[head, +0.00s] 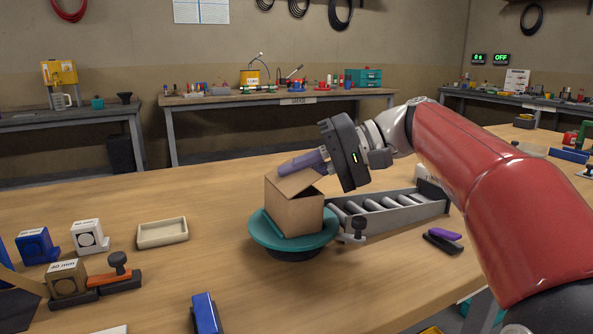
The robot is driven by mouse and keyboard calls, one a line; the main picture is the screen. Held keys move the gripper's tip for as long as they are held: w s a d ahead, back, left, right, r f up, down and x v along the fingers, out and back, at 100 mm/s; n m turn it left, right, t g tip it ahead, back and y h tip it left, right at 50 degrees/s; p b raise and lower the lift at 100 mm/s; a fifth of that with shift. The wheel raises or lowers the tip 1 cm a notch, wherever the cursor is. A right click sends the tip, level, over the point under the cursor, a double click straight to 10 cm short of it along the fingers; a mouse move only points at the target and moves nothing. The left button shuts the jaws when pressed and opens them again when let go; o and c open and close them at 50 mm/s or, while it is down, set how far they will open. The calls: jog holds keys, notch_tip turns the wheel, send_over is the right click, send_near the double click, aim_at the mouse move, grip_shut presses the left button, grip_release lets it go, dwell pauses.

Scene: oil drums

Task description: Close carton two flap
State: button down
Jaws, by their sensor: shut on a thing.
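A brown cardboard carton (294,212) stands on a round teal turntable (268,237) in the middle of the table. One top flap (300,182) slopes up toward the back of the carton top. My gripper (291,166), with purple fingers, reaches in from the right above the carton. Its fingers are shut on the flap at its upper edge. The fingertips are small, so the exact hold on the flap is hard to see. The far side of the carton is hidden.
A grey roller conveyor (400,207) lies right of the turntable, close to it. A cream tray (163,233), blue and white blocks (88,237) and an orange-handled clamp (112,278) stand at left. A blue block (206,314) lies in front. A purple-topped stapler-like item (443,238) lies at right.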

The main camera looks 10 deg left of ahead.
dwell(0.5)
jog(key=c, duration=1.6)
grip_release()
jog(key=shift+c, duration=0.2)
jog(key=shift+f, duration=0.1)
